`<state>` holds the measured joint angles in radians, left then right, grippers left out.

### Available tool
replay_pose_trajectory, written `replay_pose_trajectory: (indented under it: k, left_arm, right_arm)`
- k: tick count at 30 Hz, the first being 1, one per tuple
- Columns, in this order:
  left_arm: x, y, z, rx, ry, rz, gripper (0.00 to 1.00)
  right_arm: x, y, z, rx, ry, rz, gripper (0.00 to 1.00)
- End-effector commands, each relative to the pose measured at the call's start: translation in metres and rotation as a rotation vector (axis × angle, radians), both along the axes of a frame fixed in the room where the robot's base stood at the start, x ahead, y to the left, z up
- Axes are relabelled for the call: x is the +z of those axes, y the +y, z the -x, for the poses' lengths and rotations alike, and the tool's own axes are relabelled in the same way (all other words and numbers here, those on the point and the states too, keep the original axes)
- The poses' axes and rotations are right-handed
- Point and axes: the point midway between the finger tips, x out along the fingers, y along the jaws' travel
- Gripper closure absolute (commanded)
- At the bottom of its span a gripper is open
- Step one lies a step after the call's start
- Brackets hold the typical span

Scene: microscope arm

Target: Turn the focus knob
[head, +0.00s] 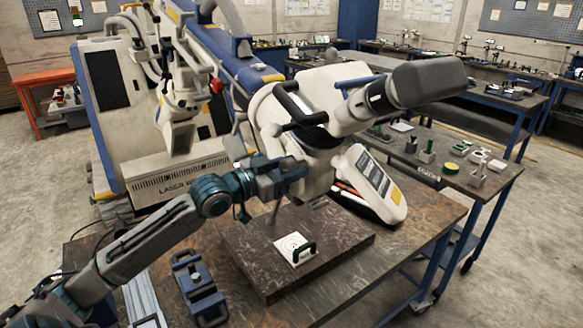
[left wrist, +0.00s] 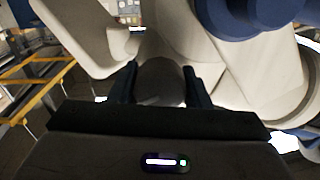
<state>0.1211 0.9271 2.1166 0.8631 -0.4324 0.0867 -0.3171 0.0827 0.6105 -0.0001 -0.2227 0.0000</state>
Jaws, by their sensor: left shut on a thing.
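The microscope (head: 318,98) is a large cream-white body with a grey eyepiece (head: 428,82) pointing up and right, carried on a jointed arm behind the table. My left gripper (head: 293,178) reaches in from the left at the lower side of the microscope body. In the left wrist view the two dark fingers (left wrist: 160,88) are shut on a dark grey rounded knob (left wrist: 160,77), one finger on each side. In the head view the gripper hides most of the knob. Its turn angle cannot be told. My right gripper is not in view.
A blue clamp-like fixture (head: 197,288) lies to the left. A bench with small parts (head: 440,165) stands to the right.

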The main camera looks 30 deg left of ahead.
Motion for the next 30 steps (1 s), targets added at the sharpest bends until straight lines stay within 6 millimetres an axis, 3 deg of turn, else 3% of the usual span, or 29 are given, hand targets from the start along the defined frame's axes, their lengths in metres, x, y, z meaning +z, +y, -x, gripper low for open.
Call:
replay_pose_trajectory:
  k: [1, 3, 10, 15, 23, 24, 26, 30]
  left_arm:
    - [0.000, 0.000, 0.000, 0.000, 0.000, 0.000, 0.69]
    - [0.000, 0.000, 0.000, 0.000, 0.000, 0.000, 0.79]
    - [-0.003, 0.000, 0.000, 0.000, -0.020, -0.046, 0.79]
    - [-0.002, 0.000, 0.000, 0.000, -0.053, -0.125, 0.79]
    - [0.000, 0.000, 0.000, 0.002, -0.053, -0.130, 0.79]
    - [0.000, 0.001, 0.000, 0.002, -0.053, -0.130, 0.49]
    - [0.000, 0.000, 0.000, 0.002, -0.053, -0.130, 0.37]
    - [0.000, 0.000, 0.000, 0.000, -0.053, -0.129, 0.35]
  right_arm:
    - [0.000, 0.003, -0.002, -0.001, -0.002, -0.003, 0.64]
    - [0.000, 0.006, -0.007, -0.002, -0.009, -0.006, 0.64]
    - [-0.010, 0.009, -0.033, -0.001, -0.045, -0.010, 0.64]
    - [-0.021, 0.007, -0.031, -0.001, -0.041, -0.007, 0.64]
    - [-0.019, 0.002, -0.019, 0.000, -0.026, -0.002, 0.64]
    - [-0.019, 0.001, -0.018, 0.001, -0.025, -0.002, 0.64]
    - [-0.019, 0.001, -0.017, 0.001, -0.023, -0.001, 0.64]
    - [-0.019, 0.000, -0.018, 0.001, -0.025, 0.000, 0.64]
